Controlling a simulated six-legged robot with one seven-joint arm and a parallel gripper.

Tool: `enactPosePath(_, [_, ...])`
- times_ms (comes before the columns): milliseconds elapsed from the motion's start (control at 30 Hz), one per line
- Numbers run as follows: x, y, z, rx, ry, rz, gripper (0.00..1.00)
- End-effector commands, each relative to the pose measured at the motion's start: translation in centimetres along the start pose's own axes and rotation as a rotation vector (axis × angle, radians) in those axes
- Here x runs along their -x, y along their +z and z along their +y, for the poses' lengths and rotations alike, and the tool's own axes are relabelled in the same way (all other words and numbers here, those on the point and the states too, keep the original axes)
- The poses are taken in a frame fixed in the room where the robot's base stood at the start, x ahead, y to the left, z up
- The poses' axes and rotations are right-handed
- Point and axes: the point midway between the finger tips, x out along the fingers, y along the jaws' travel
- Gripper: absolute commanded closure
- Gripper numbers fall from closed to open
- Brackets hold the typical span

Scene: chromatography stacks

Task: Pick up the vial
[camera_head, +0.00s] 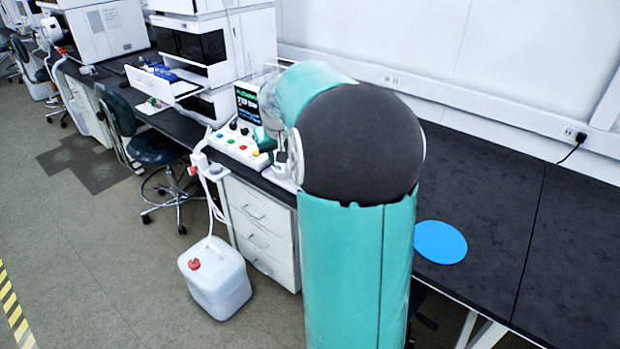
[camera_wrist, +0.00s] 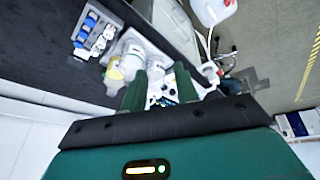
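In the wrist view, a light rack (camera_wrist: 122,12) on the dark bench holds several small vials (camera_wrist: 103,41), some blue-capped and some clear or pale; I cannot tell which one the task means. My gripper (camera_wrist: 160,70) shows two green fingers spread apart with nothing held between them. The rack lies beyond the fingers, up and to the left, apart from them. In the head view my own arm hides most of the gripper and the bench behind it, and I can make out no vial there.
A clear bottle with a yellowish part (camera_wrist: 114,72) stands near the left finger. A button panel (camera_head: 240,145) with a screen sits by the bench edge. A white jug (camera_head: 214,278) stands on the floor. A blue disc (camera_head: 440,242) lies on the otherwise clear right bench.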

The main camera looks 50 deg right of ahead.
Motion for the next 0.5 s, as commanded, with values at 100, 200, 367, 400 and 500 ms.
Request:
enactPosePath(100, [-5.0,-1.2,6.3,-0.084,0.008,-0.017,0.70])
enactPosePath(200, [-8.7,-1.4,11.2,-0.149,0.010,-0.023,0.70])
enactPosePath(367, [-12.7,-0.8,17.3,-0.227,0.013,-0.021,0.70])
enactPosePath(400, [-13.3,-0.6,18.2,-0.240,0.013,-0.021,0.70])
enactPosePath(500, [-14.3,-0.3,19.6,-0.257,0.013,-0.019,0.70])
